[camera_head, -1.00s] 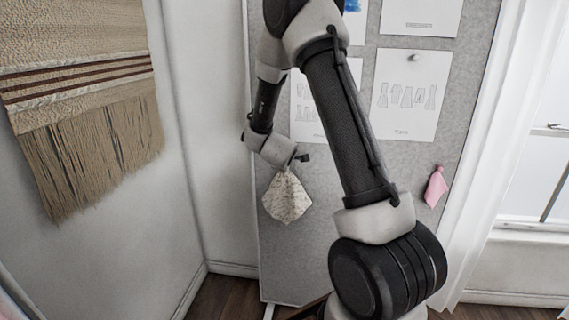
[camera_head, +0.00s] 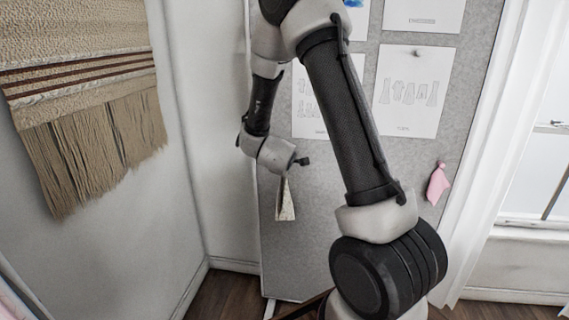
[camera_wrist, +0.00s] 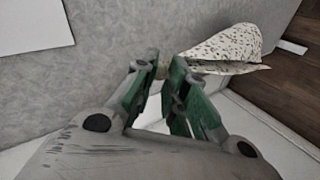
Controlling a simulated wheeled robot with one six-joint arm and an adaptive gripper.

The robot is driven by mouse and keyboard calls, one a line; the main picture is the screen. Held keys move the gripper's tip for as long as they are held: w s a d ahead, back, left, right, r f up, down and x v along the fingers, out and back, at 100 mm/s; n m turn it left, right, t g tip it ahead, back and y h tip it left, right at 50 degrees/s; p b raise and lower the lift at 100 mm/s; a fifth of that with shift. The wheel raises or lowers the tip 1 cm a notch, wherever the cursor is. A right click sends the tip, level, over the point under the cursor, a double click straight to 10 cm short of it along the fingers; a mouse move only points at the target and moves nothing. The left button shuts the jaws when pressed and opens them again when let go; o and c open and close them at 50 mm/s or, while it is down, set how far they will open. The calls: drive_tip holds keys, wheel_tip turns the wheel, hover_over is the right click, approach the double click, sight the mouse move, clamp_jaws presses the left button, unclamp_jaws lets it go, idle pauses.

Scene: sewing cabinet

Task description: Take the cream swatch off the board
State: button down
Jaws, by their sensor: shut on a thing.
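The cream swatch (camera_head: 286,204), speckled with dark flecks, hangs below my wrist in front of the grey board (camera_head: 355,165). It looks narrow and nearly edge-on in the head view. In the wrist view the swatch (camera_wrist: 225,45) fans out to the right from my gripper (camera_wrist: 162,72). My gripper's green-sided fingers are shut on the swatch's gathered corner. The fingers are mostly hidden behind my wrist in the head view. I cannot tell whether the swatch still touches the board.
A pink swatch (camera_head: 438,184) hangs at the board's right side. Several paper sheets (camera_head: 412,92) are on the board's upper part. A fringed woven hanging (camera_head: 85,110) is on the left wall. A white curtain (camera_head: 478,190) and window are at the right.

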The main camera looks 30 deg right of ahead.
drive_tip(key=shift+s+a, duration=0.9)
drive_tip(key=shift+s, duration=0.25)
drive_tip(key=shift+s+a, duration=0.85)
drive_tip(key=shift+s, duration=0.25)
